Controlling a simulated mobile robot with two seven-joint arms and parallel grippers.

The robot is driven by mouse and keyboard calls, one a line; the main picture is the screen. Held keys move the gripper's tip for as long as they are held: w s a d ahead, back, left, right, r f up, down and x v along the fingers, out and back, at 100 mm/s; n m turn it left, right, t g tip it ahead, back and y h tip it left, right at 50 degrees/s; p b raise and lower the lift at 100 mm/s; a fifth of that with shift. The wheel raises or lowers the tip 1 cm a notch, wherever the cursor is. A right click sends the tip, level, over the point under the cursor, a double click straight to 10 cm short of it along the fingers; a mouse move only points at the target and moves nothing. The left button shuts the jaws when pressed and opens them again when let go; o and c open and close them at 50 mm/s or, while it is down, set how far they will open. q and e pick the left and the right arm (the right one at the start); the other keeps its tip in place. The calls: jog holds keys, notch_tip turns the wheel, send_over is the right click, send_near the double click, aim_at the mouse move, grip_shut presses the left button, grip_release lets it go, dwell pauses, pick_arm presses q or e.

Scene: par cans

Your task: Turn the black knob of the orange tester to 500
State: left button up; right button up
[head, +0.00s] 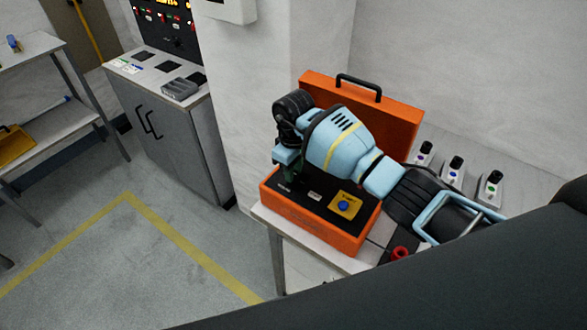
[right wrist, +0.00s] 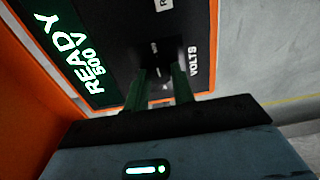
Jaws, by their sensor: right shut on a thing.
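The orange tester (head: 312,228) is an open case on a small table, with its lid standing up behind and a black panel inside. My right gripper (head: 287,172) points down over the panel's left part, and my arm hides much of the panel. In the right wrist view, my right gripper (right wrist: 162,85) is shut on the black knob (right wrist: 160,70), which is mostly hidden between the dark green fingers. The word VOLTS stands beside the knob. My left gripper is not in view.
A yellow plate with a blue button (head: 344,205) is on the panel. Several small devices (head: 455,168) stand behind my arm on the right. A red ring-shaped thing (head: 400,253) is near the table front. A grey cabinet (head: 170,140) stands left, with open floor before it.

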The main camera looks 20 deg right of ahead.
dwell(0.4)
jog(key=o, duration=1)
jog(key=shift+r, duration=3.95)
